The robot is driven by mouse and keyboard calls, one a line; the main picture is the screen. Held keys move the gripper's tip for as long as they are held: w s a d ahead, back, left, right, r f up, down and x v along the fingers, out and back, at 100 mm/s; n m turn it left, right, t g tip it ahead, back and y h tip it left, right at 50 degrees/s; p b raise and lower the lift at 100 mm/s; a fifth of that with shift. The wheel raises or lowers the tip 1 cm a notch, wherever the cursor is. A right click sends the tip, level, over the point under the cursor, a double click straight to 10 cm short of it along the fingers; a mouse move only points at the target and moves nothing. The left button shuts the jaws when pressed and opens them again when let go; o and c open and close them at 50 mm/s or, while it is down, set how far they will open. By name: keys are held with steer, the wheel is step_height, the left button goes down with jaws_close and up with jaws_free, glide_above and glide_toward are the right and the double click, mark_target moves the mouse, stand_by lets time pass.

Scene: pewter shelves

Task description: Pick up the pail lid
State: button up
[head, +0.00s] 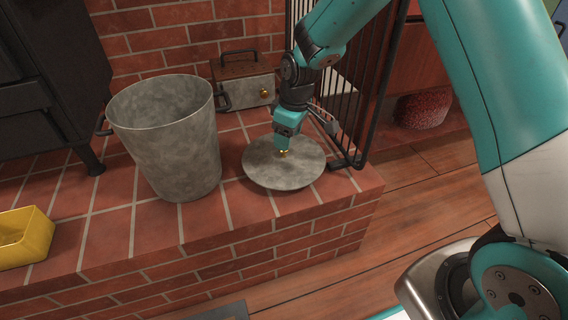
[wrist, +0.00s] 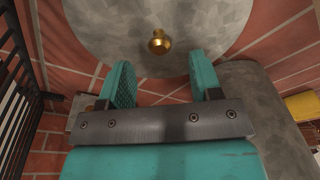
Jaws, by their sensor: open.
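The pail lid (head: 284,170) is a round grey metal disc with a small brass knob at its centre. It lies on the brick hearth, right of the pail. In the wrist view the lid (wrist: 112,28) fills the top and its knob (wrist: 159,41) stands just beyond and between my fingertips. My gripper (head: 283,150) is over the middle of the lid, close to the knob. In the wrist view my gripper (wrist: 162,80) is open, its two teal fingers apart with nothing between them.
The grey pail (head: 170,135) stands left of the lid. Behind are a metal box (head: 243,88) with a dark handle and a black barred screen (head: 345,95), close to my arm. A yellow container (head: 24,238) sits at far left. The hearth's front edge is near the lid.

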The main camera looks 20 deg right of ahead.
mark_target(284, 154)
steer(key=f+b, duration=0.2)
steer(key=f, duration=0.1)
steer(key=w+f+b, duration=0.1)
steer(key=f, duration=0.1)
steer(key=shift+a+f+b, duration=0.2)
steer(key=shift+a+b, duration=0.2)
steer(key=shift+r, duration=0.1)
jaws_close()
